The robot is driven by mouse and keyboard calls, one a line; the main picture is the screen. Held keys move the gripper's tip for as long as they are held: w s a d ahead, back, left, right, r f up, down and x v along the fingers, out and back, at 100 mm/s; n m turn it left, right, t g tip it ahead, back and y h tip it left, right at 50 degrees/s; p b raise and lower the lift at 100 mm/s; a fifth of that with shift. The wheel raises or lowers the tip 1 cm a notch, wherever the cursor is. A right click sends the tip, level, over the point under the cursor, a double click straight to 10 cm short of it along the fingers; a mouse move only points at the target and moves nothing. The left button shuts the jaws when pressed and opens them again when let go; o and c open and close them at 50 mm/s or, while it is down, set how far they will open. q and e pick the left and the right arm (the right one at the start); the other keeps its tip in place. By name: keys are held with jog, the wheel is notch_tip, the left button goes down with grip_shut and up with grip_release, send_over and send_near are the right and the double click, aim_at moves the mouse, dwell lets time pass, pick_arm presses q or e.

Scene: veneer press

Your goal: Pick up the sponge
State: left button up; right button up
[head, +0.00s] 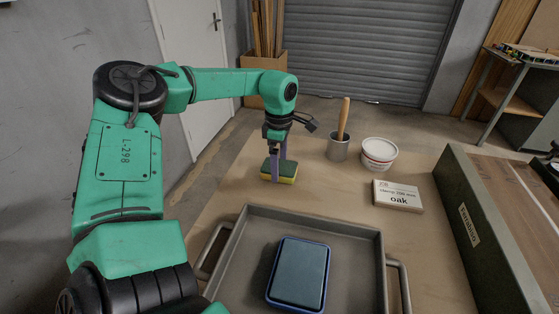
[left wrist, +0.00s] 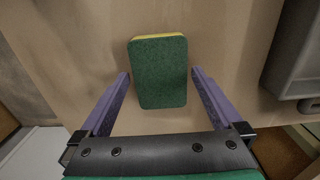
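The sponge (head: 286,172) is a small block with a dark green top and a yellow lower layer. It lies flat on the brown table near its left edge, behind the tray. My left gripper (head: 277,179) points down at it with purple fingers. In the left wrist view the sponge (left wrist: 160,73) lies between and ahead of the open fingers (left wrist: 160,75), with a gap on each side. The gripper is empty. My right gripper is not in view.
A grey tray (head: 375,228) with handles holds a blue-rimmed block (head: 299,272). A green press (head: 485,235) borders the right side.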

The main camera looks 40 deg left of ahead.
pick_arm(q)
jog(key=c, duration=1.1)
notch_tip(320, 180, up, 20)
jog(key=shift+p, duration=0.35)
